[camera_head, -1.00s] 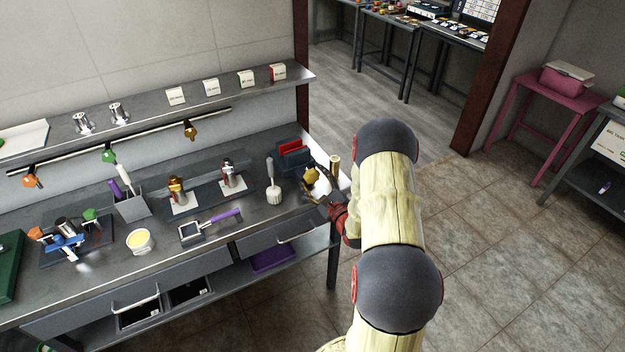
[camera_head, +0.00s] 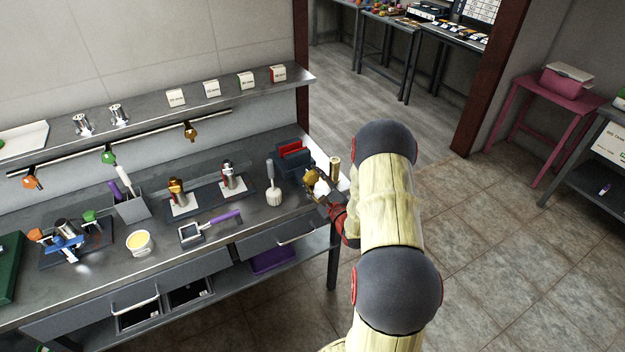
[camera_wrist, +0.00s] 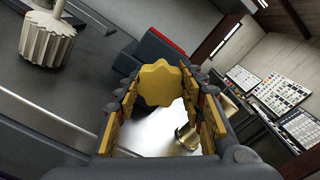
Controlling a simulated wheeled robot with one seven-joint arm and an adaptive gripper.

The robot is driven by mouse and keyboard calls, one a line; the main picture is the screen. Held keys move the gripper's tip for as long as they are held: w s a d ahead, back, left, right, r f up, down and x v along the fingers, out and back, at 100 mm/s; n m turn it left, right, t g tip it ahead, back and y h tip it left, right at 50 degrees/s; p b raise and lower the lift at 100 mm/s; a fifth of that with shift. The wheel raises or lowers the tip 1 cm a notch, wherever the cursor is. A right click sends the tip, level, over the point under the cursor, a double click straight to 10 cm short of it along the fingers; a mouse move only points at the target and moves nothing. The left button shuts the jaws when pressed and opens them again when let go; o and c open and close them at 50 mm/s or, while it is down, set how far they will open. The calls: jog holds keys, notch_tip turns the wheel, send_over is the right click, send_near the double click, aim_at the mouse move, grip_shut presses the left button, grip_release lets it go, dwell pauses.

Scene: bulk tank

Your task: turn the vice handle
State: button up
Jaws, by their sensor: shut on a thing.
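A yellow lobed knob (camera_wrist: 159,82), which looks like the vice handle, sits between the fingers of my gripper (camera_wrist: 160,92) in the wrist view. My gripper is shut on it, with yellow finger pads on its left and right. In the head view my gripper (camera_head: 318,190) reaches the knob (camera_head: 311,178) at the bench's right end. A dark blue block with red parts (camera_head: 294,158), probably the vice, stands just behind the knob; it also shows in the wrist view (camera_wrist: 150,50). How the knob joins the block is hidden.
A brass cylinder (camera_head: 335,168) stands close to the right of the knob and shows in the wrist view (camera_wrist: 188,136). A white ribbed piece with a grey handle (camera_head: 274,194) stands to the left. The grey bench (camera_head: 215,255) carries several other tools. Open floor lies right.

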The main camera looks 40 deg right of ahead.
jog(key=shift+c, duration=0.8)
